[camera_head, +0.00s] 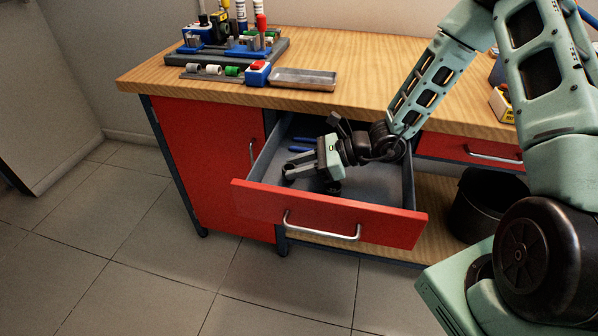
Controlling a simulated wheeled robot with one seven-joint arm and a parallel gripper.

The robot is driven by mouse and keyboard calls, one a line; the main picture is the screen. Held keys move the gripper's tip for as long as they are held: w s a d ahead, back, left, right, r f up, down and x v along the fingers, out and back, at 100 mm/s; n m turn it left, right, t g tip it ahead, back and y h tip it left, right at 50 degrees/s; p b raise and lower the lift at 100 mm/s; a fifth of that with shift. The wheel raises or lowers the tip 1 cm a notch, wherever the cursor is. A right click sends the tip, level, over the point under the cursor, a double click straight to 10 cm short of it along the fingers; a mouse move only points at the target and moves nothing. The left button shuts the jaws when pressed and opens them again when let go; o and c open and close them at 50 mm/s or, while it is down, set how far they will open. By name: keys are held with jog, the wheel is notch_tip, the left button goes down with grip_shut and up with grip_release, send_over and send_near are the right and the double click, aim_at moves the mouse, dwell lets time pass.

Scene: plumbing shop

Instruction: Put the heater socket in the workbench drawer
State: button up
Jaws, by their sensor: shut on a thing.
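The workbench drawer (395,219) is pulled open, with its red front and silver handle facing me. My gripper (292,172) is inside the drawer opening, over the left part of its grey floor. Its jaws are shut on a small dark thing at the fingertips, which I take to be the heater socket (288,180). The socket is mostly hidden by the fingers, and I cannot tell whether it touches the drawer floor.
Blue-handled tools (299,149) lie in the drawer behind my gripper. A rack (225,53) of tools and fittings and a metal tray (304,79) stand on the benchtop. A black bin (484,208) is right of the drawer. The floor at front left is clear.

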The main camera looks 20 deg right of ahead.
jog(key=shift+f, duration=0.75)
jog(key=shift+f, duration=0.2)
jog(key=o, duration=1)
jog(key=shift+c, duration=0.2)
jog(key=shift+r, duration=0.1)
jog(key=shift+d+r, duration=0.1)
jog(key=shift+r, duration=0.1)
jog(key=v, duration=1.1)
jog(key=shift+s+d+p, duration=0.25)
jog(key=shift+d+p, duration=0.05)
jog(key=shift+p, duration=0.05)
